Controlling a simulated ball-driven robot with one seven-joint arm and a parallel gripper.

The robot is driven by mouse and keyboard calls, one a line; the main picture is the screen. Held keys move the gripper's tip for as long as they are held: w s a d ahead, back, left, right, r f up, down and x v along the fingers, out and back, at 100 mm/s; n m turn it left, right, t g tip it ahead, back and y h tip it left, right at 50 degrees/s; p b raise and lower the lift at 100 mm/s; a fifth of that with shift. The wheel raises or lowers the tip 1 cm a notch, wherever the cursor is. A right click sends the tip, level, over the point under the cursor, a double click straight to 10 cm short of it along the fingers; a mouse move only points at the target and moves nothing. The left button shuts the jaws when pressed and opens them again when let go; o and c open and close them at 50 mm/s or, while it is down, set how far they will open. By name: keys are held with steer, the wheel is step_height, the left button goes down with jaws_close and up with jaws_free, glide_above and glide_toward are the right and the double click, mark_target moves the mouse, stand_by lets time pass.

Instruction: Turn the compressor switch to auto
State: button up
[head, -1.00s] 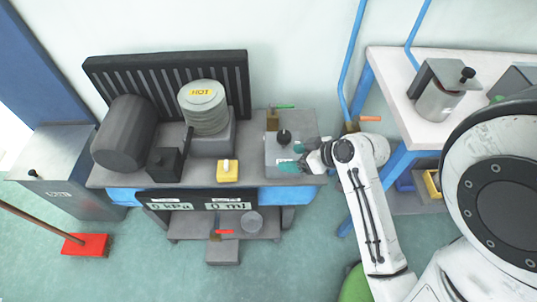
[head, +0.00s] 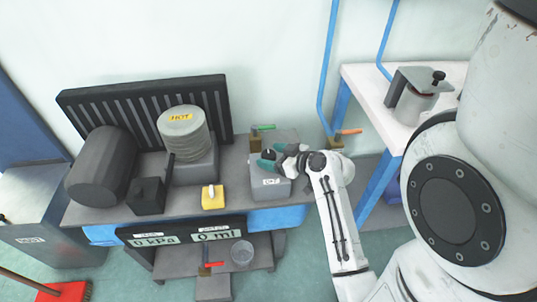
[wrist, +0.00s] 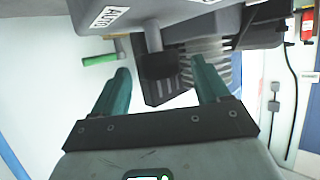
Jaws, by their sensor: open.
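The compressor switch is a black knob on a grey box (head: 268,187) at the right end of the compressor bench. In the wrist view the knob (wrist: 158,66) hangs on a grey stem, beside a white label reading AUTO (wrist: 110,17). My gripper (head: 279,157) is at the top of the box, its teal fingers open. In the wrist view the open fingers (wrist: 160,65) lie on either side of the knob, with gaps visible and no clear contact. The knob's pointing direction cannot be told.
A green-handled valve (head: 262,128) stands just behind the box. A yellow block with a white switch (head: 212,197) and a coiled cylinder marked HOT (head: 184,130) are to the left. An orange-handled valve (head: 347,132) and a white table (head: 365,85) are to the right.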

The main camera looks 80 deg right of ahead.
steer(key=shift+x, duration=0.95)
steer(key=c, duration=0.9)
steer(key=shift+c, duration=0.2)
